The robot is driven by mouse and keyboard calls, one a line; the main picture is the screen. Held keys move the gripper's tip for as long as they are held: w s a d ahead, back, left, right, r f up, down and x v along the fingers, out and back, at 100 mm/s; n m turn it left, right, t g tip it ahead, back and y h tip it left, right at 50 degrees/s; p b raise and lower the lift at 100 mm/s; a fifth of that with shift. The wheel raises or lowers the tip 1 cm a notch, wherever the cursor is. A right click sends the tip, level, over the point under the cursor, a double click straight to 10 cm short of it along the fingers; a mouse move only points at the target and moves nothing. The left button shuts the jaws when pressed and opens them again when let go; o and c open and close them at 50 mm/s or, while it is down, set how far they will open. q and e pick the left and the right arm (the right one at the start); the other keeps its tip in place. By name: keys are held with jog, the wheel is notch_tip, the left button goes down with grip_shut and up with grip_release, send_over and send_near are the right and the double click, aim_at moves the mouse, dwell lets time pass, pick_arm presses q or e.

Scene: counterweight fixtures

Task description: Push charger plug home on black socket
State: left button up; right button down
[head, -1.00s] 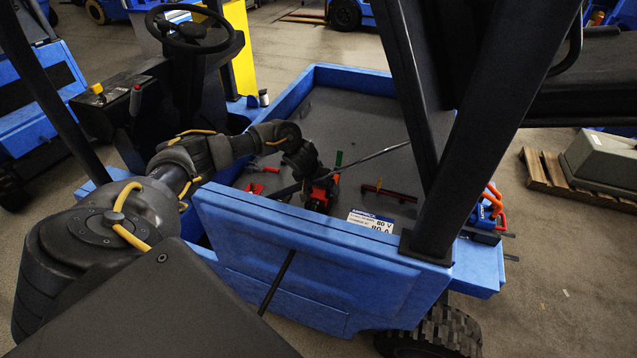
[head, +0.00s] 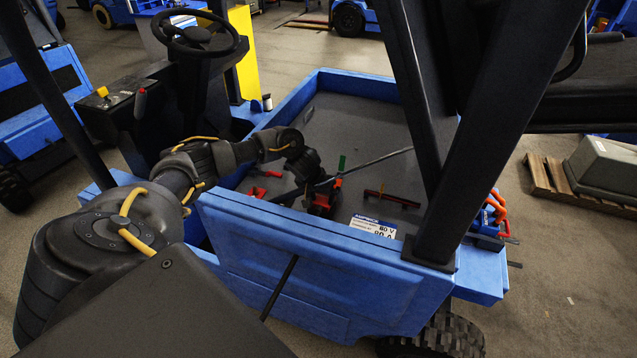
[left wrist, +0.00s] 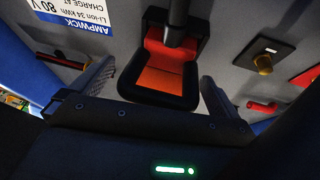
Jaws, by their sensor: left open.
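The charger plug (left wrist: 165,80) shows in the left wrist view as an orange-red block with a thick black cable leaving its top. A black surround frames it, which I take to be the black socket (left wrist: 160,97); how deep the plug sits in it I cannot tell. My left gripper (left wrist: 158,72) is open, with one finger on each side of the plug and visible gaps. In the head view my left gripper (head: 318,183) reaches down over the blue wall, beside a small red-and-black piece (head: 322,203). My right gripper is not in view.
The grey deck (head: 365,130) has blue walls (head: 300,262). A red bar (head: 392,198), loose red pieces (head: 258,191) and a white label (head: 372,228) lie near the arm. A dark post (head: 480,120) stands at right. A brass knob (left wrist: 263,64) sits on a black plate.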

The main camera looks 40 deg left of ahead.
pick_arm(q)
jog(key=v, duration=1)
jog(key=shift+r+b, duration=0.2)
jog(key=shift+b, duration=0.1)
jog(key=shift+a, duration=0.1)
